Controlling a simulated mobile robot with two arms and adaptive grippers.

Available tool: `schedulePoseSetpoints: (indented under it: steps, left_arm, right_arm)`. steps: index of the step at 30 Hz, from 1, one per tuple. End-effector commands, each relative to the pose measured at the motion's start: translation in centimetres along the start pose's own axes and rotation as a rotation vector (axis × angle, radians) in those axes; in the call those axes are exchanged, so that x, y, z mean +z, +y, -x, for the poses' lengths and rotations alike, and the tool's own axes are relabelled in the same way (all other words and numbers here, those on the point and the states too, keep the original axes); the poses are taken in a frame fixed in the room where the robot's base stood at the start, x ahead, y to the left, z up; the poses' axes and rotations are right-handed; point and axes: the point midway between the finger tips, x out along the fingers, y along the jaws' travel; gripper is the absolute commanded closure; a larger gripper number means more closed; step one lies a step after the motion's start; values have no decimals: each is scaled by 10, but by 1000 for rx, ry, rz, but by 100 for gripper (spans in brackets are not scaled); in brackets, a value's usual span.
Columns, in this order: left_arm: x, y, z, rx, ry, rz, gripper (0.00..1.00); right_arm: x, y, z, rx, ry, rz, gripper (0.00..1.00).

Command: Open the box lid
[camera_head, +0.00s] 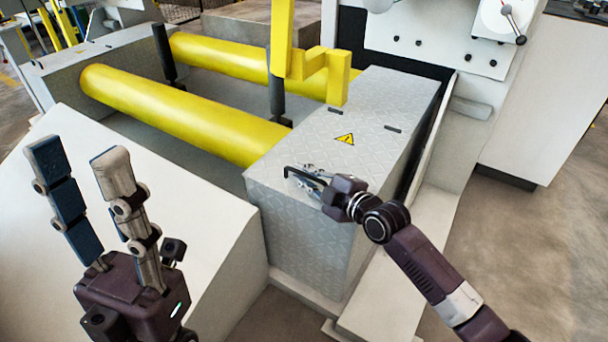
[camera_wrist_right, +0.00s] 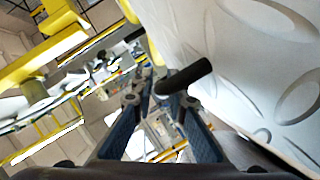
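The box (camera_head: 375,118) is a grey diamond-plate housing with a yellow warning triangle on its lid. The lid lies flat and closed. A slim black handle (camera_head: 290,171) sits near the lid's front edge. My right gripper (camera_head: 308,177) is at this handle. In the right wrist view, the dark round bar of the handle (camera_wrist_right: 190,76) lies at the fingertips, its end between them and the rest crossing in front of the right finger. I cannot tell whether the fingers grip it. My left gripper (camera_head: 77,157) is open and empty, fingers pointing up, away from the box.
Two yellow rollers (camera_head: 185,112) lie left of the box. A yellow post with an arm (camera_head: 283,50) rises behind the lid. A white sloped panel (camera_head: 205,235) stands between my left gripper and the box. A grey machine (camera_head: 450,30) stands behind right. Floor at right is free.

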Motion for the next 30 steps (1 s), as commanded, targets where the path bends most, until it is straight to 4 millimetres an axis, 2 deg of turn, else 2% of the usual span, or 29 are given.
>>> schedulePoseSetpoints:
  steps: [3, 19, 30]
  left_arm:
    - [0, 0, 0, 0, 0, 0, 60]
    - [-1, 0, -2, 0, 1, 1, 60]
    - [-2, -1, -1, -16, -37, 5, 60]
  right_arm:
    - [0, 0, 0, 0, 0, 0, 100]
    - [-1, 2, 1, -2, 0, -4, 100]
    - [-11, 19, 5, -17, 1, -44, 100]
